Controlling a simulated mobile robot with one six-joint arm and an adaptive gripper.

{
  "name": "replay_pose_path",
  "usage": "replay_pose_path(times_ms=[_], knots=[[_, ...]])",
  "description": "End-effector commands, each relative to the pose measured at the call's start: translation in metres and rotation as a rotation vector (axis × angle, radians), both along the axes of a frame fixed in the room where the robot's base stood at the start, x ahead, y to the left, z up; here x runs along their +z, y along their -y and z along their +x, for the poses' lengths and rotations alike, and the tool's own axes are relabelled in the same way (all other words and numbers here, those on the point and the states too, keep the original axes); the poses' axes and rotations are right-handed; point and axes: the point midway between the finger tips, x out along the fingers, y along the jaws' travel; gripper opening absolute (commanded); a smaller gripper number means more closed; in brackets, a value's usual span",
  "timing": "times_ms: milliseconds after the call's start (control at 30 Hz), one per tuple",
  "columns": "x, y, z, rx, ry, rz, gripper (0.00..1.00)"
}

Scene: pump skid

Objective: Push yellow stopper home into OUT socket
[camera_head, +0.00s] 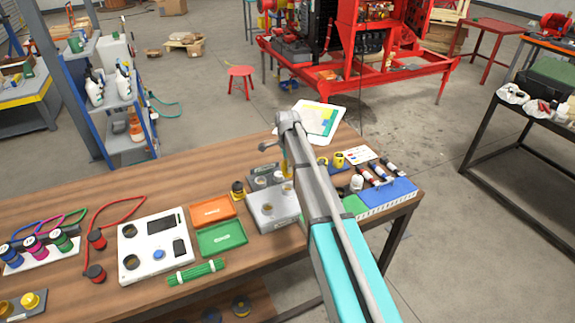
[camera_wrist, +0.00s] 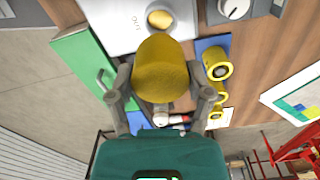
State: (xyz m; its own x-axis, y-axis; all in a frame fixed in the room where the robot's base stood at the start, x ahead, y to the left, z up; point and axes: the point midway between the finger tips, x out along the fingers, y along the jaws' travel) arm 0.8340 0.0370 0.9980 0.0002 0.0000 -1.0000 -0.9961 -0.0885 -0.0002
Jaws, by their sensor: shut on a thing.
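The yellow stopper (camera_wrist: 162,68) is held between the fingers of my gripper (camera_wrist: 160,82), filling the middle of the wrist view. A bit of yellow, likely the stopper, shows under my wrist in the head view (camera_head: 284,167). The light grey socket block (camera_wrist: 118,22) lies beyond the stopper in the wrist view, with the OUT lettering on its top. A round socket (camera_wrist: 160,18) with a yellowish inside shows beside the lettering, apart from the stopper's outline. The block in the head view (camera_head: 268,216) is partly behind my arm. The stopper's far end is hidden.
Yellow ring-shaped parts (camera_wrist: 216,63) stand on a blue mat near my finger. A green tray (camera_head: 222,238), an orange tray (camera_head: 212,211) and a white device (camera_head: 153,246) lie left of the block. A blue rack (camera_head: 386,196) is at right. A white tablet (camera_head: 318,120) lies behind.

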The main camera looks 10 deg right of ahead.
Motion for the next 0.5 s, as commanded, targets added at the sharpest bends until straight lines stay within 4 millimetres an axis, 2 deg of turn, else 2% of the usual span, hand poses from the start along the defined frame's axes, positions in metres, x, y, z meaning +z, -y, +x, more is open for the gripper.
replay_pose_path(times_ms=[500], knots=[[-0.038,0.0,0.0,0.0,0.0,0.0,0.11]])
